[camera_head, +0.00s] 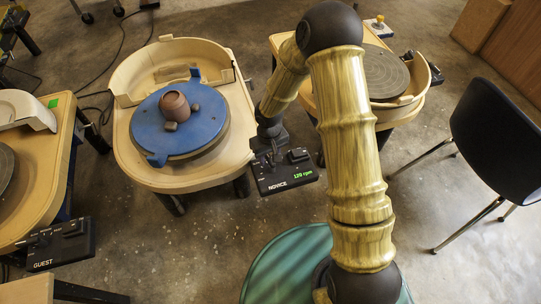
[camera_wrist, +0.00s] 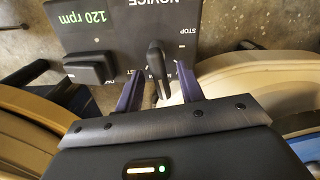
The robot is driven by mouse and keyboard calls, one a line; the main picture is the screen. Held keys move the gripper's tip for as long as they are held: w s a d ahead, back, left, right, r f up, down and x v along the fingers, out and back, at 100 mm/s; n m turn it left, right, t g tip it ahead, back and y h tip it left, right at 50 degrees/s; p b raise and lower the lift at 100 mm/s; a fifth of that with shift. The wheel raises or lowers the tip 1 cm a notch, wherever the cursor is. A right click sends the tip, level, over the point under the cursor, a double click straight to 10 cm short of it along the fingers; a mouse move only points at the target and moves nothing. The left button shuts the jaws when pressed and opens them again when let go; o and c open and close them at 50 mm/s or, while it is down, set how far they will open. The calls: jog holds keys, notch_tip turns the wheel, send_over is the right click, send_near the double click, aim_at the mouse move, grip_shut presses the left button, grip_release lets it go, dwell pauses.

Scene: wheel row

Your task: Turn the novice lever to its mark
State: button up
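The novice control box (camera_head: 285,180) is black, with "NOVICE" lettering and a green display reading 120 rpm; it also shows upside down in the wrist view (camera_wrist: 120,35). Its dark lever (camera_wrist: 157,62) stands out from the box face, with a "STOP" label to its upper right and other small labels partly hidden by my fingers. My gripper (camera_wrist: 160,74) is open, with one finger on each side of the lever and gaps visible between. In the head view my gripper (camera_head: 270,132) is just above the box. I cannot tell which label is the mark.
A black block-shaped knob (camera_wrist: 90,68) sits beside the lever. The novice wheel's blue disc (camera_head: 180,120) carries a brown pot (camera_head: 175,105). Another wheel (camera_head: 385,75) stands behind my arm. The guest box (camera_head: 60,245) is at left, a black chair (camera_head: 500,130) at right.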

jog(key=shift+s, duration=0.1)
grip_shut()
jog(key=shift+r+n+p, duration=0.1)
jog(key=shift+n+p, duration=0.3)
jog(key=shift+p, duration=0.05)
jog(key=n+p, duration=0.3)
jog(key=shift+s+a+r, duration=0.1)
jog(key=shift+a+r, duration=0.05)
jog(key=shift+a, duration=0.05)
jog(key=n+p, duration=0.1)
jog(key=n, duration=0.1)
jog(key=n+p, duration=0.1)
jog(key=n, duration=0.1)
jog(key=shift+s+a+p, duration=0.15)
jog(key=shift+p, duration=0.15)
jog(key=n+p, duration=0.1)
jog(key=n, duration=0.2)
jog(key=n+p, duration=0.1)
jog(key=shift+s+p, duration=0.25)
jog(key=shift+p, duration=0.1)
jog(key=shift+s+n+p, duration=0.15)
jog(key=shift+n+p, duration=0.3)
jog(key=shift+n, duration=0.6)
jog(key=shift+s+n+p, duration=0.1)
jog(key=shift+n+p, duration=0.35)
jog(key=shift+n, duration=0.6)
jog(key=shift+f, duration=0.2)
grip_release()
